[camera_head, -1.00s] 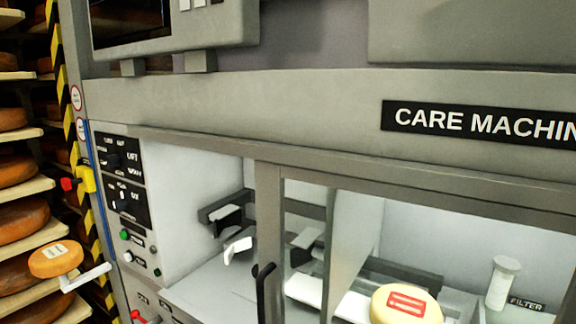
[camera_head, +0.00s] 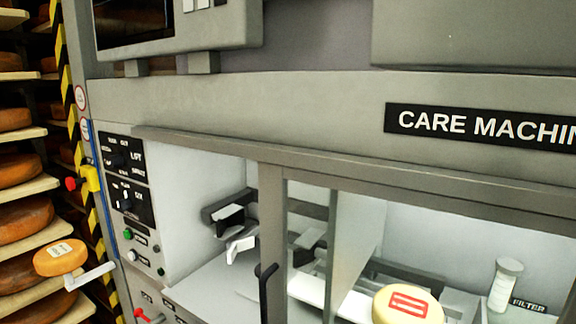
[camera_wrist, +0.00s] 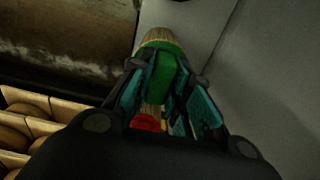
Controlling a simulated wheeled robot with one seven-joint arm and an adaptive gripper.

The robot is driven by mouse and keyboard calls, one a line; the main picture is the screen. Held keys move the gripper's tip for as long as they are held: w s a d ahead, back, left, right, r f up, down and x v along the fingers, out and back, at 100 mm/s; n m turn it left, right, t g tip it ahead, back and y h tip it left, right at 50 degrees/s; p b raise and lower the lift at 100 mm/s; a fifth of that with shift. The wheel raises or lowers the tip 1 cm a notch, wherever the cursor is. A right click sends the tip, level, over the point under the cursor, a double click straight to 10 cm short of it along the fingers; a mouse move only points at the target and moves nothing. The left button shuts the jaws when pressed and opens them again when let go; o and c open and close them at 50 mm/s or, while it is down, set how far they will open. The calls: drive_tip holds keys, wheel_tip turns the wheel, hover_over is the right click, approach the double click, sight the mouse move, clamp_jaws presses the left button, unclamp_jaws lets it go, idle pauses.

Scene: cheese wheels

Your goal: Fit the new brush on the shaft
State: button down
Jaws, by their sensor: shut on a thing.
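In the wrist view, my gripper (camera_wrist: 161,72) is shut on a brush (camera_wrist: 158,39) with a green body and pale bristles at its far end. The teal finger pads press on both sides of the green part. The lower part of the brush is partly hidden between the fingers. My gripper and the brush do not show in the head view. In that view, dark brackets with white parts (camera_head: 240,241) sit inside the care machine (camera_head: 330,110). I cannot pick out the shaft for certain in either view.
A pale cheese wheel with a red label (camera_head: 408,304) lies in the machine's right bay, with a white filter cylinder (camera_head: 505,284) beyond it. A control panel (camera_head: 124,190) is at left. Racks of cheese wheels (camera_head: 22,218) stand farther left. A red object (camera_wrist: 148,124) shows below the brush.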

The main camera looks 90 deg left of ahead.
drive_tip(key=shift+r+p, duration=3.9)
drive_tip(key=shift+r, duration=0.05)
drive_tip(key=shift+r+p, duration=1.45)
drive_tip(key=shift+p, duration=0.3)
